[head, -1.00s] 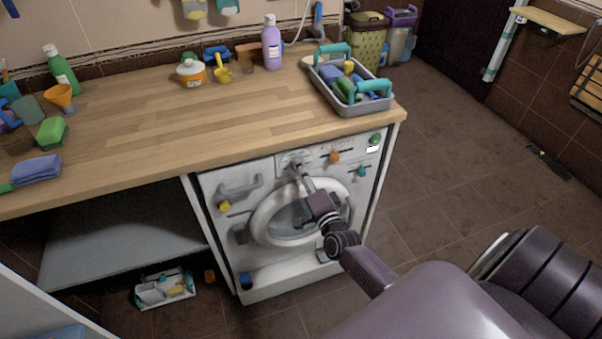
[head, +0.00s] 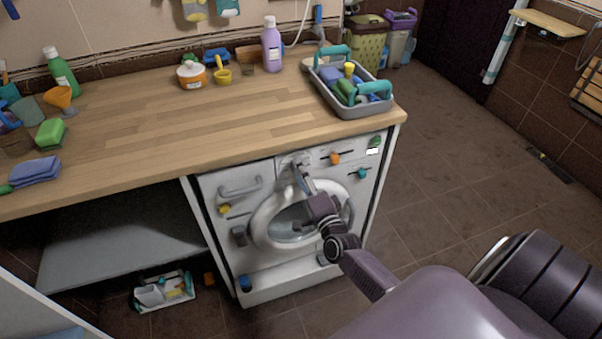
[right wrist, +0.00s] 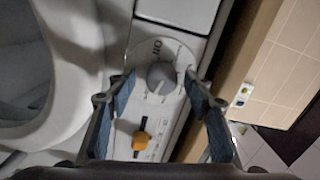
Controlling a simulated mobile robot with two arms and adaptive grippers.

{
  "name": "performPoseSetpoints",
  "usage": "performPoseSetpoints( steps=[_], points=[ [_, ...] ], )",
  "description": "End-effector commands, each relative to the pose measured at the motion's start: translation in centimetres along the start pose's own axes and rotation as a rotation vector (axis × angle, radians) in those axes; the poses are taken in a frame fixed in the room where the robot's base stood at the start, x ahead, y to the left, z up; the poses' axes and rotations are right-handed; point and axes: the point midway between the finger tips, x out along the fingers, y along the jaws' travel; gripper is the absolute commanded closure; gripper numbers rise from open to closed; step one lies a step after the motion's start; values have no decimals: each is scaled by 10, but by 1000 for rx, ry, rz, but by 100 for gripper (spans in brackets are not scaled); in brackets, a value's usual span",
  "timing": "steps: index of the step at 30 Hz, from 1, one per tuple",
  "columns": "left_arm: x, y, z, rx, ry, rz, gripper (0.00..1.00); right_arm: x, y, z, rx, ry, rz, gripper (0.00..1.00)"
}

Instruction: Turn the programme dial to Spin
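The programme dial (right wrist: 160,77) is a round grey knob on the white front panel of the washing machine (head: 210,190). In the right wrist view, a label that looks like "Off" stands beside it, with smaller marks too blurred to read. My right gripper (right wrist: 159,78) is open, with one finger on each side of the dial and a visible gap on both sides. In the head view the right gripper (head: 299,174) is at the top of the machine front and partly covers the dial. My left gripper is not in view.
An orange slider knob (right wrist: 141,141) is close to the gripper's left finger. The round door (head: 263,225) is below the panel, and the wooden worktop (head: 190,125) overhangs above it. A grey caddy (head: 352,108) stands on the worktop's right end.

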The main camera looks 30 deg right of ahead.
Motion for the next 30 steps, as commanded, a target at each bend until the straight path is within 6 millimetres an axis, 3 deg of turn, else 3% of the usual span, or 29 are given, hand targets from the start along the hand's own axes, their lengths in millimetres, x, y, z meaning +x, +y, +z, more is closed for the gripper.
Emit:
performPoseSetpoints(
  steps=[10, 24, 30],
  points=[
    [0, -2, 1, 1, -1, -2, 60, -9, 0, 0, 0, 1, -1, 53],
    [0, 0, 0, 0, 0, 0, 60, -98, 0, 0, 0, 0, 1, 53],
    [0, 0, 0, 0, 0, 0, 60, -117, 0, 0, 0, 1, 0, 53]
  ],
)
